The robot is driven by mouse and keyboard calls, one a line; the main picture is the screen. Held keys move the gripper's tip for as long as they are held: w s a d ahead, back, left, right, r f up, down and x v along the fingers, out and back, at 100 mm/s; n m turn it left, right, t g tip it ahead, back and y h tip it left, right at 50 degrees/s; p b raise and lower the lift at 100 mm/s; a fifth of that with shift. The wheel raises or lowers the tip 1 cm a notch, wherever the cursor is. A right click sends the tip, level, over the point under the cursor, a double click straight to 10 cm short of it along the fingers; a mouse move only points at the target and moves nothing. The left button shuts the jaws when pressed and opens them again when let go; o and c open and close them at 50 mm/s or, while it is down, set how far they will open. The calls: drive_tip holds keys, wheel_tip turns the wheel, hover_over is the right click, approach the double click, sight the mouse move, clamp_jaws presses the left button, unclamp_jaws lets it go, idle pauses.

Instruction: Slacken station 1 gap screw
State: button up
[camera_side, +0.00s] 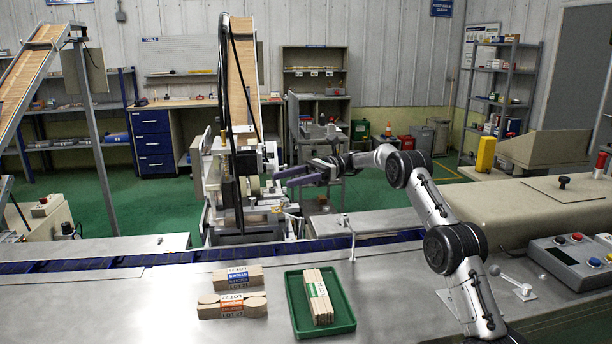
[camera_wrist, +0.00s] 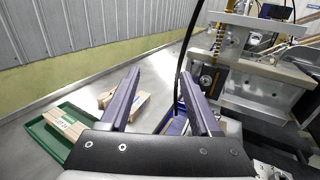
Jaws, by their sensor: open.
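The stick-wrapping station (camera_side: 240,190) stands at the far side of the belt, below a tall wooden stick chute. My gripper (camera_side: 283,177) is level at its right side, fingers pointing left toward it. In the wrist view my gripper (camera_wrist: 160,76) shows two long dark fingers spread wide, with nothing between them. The station's metal frame (camera_wrist: 262,72) is right of the fingers. A small round dark knob (camera_wrist: 207,80) on a plate sits just right of the right fingertip, apart from it in the picture. I cannot tell whether this knob is the station 1 gap screw.
A green tray (camera_side: 346,317) with a stick bundle (camera_side: 318,296) stands on the steel table, beside two wrapped bundles (camera_side: 238,277). A blue belt (camera_side: 80,265) runs across behind them. A black cable (camera_wrist: 184,58) hangs close to the right finger. A control box (camera_side: 575,258) is at right.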

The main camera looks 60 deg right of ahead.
drive_tip(key=s+a+r, duration=0.2)
drive_tip(key=s+r, duration=0.1)
drive_tip(key=s, duration=0.3)
drive_tip(key=shift+s, duration=0.25)
drive_tip(key=shift+r, duration=0.1)
